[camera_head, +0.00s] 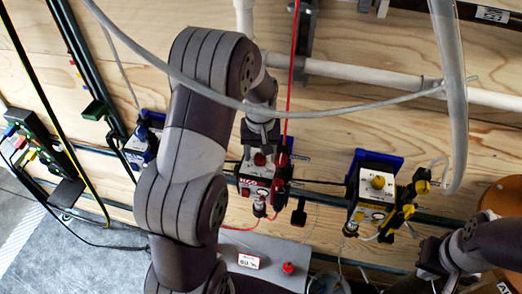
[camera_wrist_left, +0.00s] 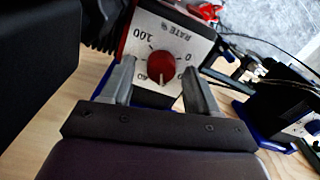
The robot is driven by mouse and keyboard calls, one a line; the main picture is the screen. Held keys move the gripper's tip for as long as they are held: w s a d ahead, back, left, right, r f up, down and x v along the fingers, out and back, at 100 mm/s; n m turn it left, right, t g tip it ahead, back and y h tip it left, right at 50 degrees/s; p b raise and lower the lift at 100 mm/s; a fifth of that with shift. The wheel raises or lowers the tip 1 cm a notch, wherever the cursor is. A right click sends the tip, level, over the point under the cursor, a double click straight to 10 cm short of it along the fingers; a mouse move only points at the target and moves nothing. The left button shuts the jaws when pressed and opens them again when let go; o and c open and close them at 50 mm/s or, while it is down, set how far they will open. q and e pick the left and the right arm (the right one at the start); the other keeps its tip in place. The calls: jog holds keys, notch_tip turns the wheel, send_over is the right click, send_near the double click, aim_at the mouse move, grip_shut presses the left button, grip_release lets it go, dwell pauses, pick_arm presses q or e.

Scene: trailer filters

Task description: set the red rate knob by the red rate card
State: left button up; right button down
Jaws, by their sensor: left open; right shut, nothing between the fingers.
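The red rate knob (camera_wrist_left: 161,67) sits on the white dial face of the red pump box (camera_head: 261,184). In the left wrist view its pale pointer faces the bottom of the picture, just right of a partly hidden number that looks like 60. "RATE %" and "100" read upside down. My left gripper (camera_wrist_left: 159,72) is open, with one finger on each side of the knob; contact cannot be told. In the head view the gripper (camera_head: 261,146) is above the knob. My right gripper (camera_head: 430,264) is shut and empty.
A yellow-knobbed pump (camera_head: 374,190) on a blue mount stands to the right, and a blue pump (camera_head: 143,140) to the left. The grey box (camera_head: 265,245) has a red button (camera_head: 288,267). Hoses, a red line and a pale tube (camera_head: 330,108) cross the plywood wall.

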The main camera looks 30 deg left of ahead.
pick_arm(q)
jog(key=shift+s+a+f, duration=0.1)
jog(key=shift+s+f, duration=0.15)
jog(key=shift+s, duration=0.05)
jog(key=shift+w+f, duration=0.1)
jog(key=shift+w, duration=0.1)
jog(key=shift+c, duration=0.5)
jog(key=shift+w, duration=0.1)
jog(key=c, duration=0.9)
jog(key=shift+c, duration=0.2)
jog(key=shift+m, duration=0.4)
jog(key=m, duration=0.3)
jog(key=shift+m, duration=0.4)
jog(key=m, duration=0.5)
